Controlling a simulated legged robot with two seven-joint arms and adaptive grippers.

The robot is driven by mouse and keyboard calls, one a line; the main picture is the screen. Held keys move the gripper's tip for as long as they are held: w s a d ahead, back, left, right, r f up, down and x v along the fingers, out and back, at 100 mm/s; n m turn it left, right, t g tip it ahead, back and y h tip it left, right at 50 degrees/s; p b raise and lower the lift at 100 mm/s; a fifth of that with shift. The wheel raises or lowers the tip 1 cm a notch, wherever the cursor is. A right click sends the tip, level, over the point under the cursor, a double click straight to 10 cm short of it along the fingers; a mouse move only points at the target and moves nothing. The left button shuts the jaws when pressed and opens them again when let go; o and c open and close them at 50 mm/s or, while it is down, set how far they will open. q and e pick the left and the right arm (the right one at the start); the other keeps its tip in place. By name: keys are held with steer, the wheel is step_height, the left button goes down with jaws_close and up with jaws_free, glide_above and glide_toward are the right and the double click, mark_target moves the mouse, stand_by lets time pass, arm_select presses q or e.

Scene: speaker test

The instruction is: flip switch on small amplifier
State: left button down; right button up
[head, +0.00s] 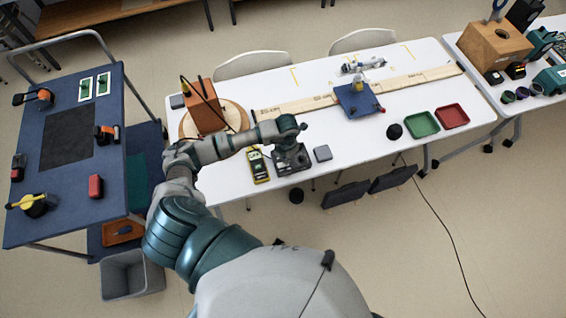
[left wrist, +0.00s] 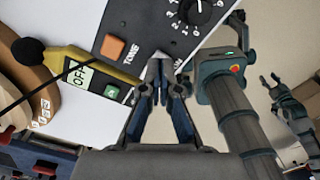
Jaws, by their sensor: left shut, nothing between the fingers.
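The small amplifier (head: 292,163) is a dark box near the front edge of the white table, below the end of my left arm. In the left wrist view its dark panel (left wrist: 150,22) fills the top, with a round numbered knob (left wrist: 196,12), the word TONE and an orange square part (left wrist: 113,47), probably the switch. My left gripper (left wrist: 160,72) is shut and empty. Its fingertips overlap the panel's lower edge in that view, right of and below the orange part. I cannot tell whether they touch. A second gripper-like end (left wrist: 290,95) shows small at the right.
A yellow meter (head: 259,166) lies left of the amplifier, and a small grey box (head: 322,153) lies right of it. A brown box (head: 204,108) stands on a wooden disc behind. Green (head: 421,124) and red (head: 452,116) trays sit further right. A blue cart (head: 110,180) stands left.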

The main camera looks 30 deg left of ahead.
arm_select(q)
steer(key=shift+r+p, duration=1.8)
steer(key=shift+r, duration=1.05)
